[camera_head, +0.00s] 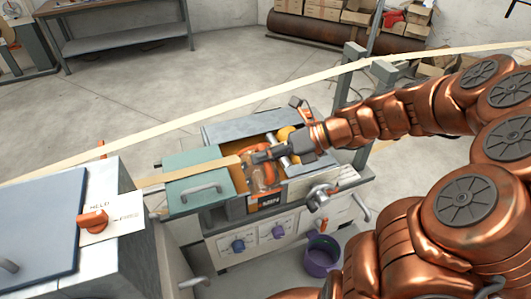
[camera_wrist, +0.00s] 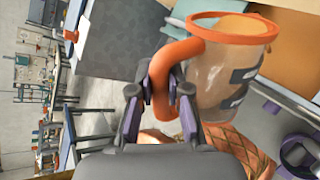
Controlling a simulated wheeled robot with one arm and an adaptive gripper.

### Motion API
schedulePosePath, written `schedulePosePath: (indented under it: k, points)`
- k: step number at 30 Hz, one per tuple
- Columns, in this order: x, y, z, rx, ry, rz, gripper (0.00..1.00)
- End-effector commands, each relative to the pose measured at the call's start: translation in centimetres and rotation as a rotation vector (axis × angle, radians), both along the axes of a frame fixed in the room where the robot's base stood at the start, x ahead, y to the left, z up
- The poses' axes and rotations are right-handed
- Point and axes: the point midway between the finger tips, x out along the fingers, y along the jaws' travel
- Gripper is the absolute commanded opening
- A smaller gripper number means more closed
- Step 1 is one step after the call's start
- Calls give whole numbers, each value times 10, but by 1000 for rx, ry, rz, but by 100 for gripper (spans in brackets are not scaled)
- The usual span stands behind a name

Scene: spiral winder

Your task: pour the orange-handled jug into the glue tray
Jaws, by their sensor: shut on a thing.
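The jug (camera_head: 264,176) has a clear body with dark markings, an orange rim and an orange handle. It is large in the wrist view (camera_wrist: 222,80), with brownish contents. My gripper (camera_head: 262,155) is shut on its handle; the fingers straddle the orange handle in the wrist view (camera_wrist: 160,92). The jug is held over the open, tan-lined glue tray (camera_head: 256,141) in the machine, between a teal cover and grey panels. The jug's exact tilt, and whether anything flows out, I cannot tell. My gripper and the jug hide part of the tray.
A teal cover with a handle (camera_head: 205,190) lies left of the tray. A pale paper strip (camera_head: 240,105) crosses above the machine. A purple bucket (camera_head: 321,257) stands on the floor in front. A cabinet with an orange knob (camera_head: 92,221) stands at left.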

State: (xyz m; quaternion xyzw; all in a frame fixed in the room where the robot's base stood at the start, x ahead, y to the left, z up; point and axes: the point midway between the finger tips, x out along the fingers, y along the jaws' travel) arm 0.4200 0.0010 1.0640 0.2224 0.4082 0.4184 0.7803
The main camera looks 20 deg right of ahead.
Motion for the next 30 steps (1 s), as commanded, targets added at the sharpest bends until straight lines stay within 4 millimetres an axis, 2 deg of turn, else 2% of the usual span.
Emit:
schedulePosePath:
  k: [12,30]
  points:
    - [12,0,6,0,133,1,0]
    - [22,0,2,0,213,-1,0]
